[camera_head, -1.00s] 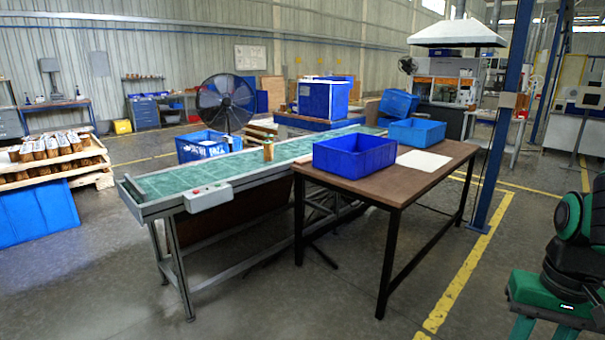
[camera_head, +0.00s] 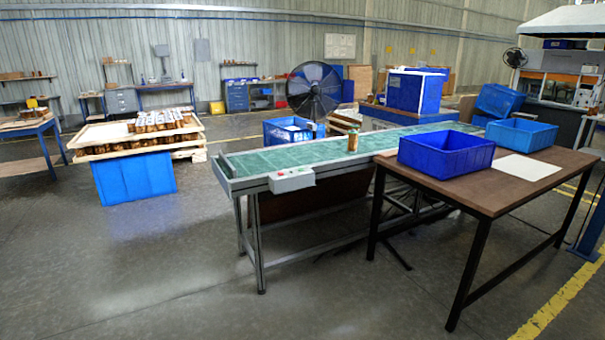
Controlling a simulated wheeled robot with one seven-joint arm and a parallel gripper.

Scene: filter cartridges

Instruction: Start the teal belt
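The teal belt (camera_head: 265,160) runs on a grey-framed conveyor from the near left to the back right. A pale grey control box (camera_head: 292,180) is fixed to the conveyor's near side, with a small red button and a small green one on it. One copper-coloured filter cartridge (camera_head: 353,141) stands upright on the belt near its middle. My gripper is not in view, so nothing shows of what it holds.
A brown table (camera_head: 480,190) with a dark blue bin (camera_head: 445,155), a lighter blue bin (camera_head: 521,135) and a white sheet (camera_head: 522,167) stands right of the conveyor. A pallet (camera_head: 95,135) of cartridges is at left. The floor in front (camera_head: 170,270) is clear.

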